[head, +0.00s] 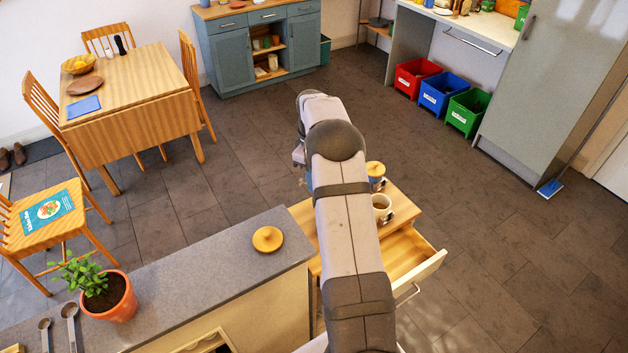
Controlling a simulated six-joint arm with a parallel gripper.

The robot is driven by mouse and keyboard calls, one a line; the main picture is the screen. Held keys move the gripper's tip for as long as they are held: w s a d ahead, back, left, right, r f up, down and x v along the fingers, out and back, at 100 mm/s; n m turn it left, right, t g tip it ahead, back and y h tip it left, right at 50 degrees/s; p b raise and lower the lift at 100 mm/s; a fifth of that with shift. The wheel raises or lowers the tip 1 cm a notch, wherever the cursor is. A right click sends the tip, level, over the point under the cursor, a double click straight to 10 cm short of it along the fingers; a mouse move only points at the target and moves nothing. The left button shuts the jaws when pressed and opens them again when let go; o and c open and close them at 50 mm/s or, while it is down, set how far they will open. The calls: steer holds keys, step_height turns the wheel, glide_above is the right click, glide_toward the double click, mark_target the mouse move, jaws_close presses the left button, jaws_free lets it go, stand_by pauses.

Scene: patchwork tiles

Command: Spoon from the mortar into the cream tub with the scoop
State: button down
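An open cream tub (382,208) with a dark patch on its side stands on the low wooden cabinet, just right of my arm. My arm rises from the bottom edge and covers much of the cabinet top. My gripper is around the far end of the arm (300,158), mostly hidden behind it; its fingers cannot be made out. I cannot make out the mortar. Two grey measuring spoons, a larger one (70,322) and a smaller one (45,332), lie on the grey counter at lower left; I cannot tell if either is the scoop.
A lidded blue tub (376,172) stands behind the cream tub. The cabinet's drawer (418,262) is pulled open to the right. A potted plant (108,296) stands near the spoons.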

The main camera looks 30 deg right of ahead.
steer(key=s+d+n, duration=0.2)
steer(key=d+n, duration=0.1)
steer(key=d, duration=0.4)
steer(key=s+d+n, duration=0.3)
steer(key=d, duration=0.4)
steer(key=shift+s, duration=0.35)
steer(key=shift+f+t+b, duration=0.15)
steer(key=shift+t+b, duration=0.25)
steer(key=shift+b, duration=0.2)
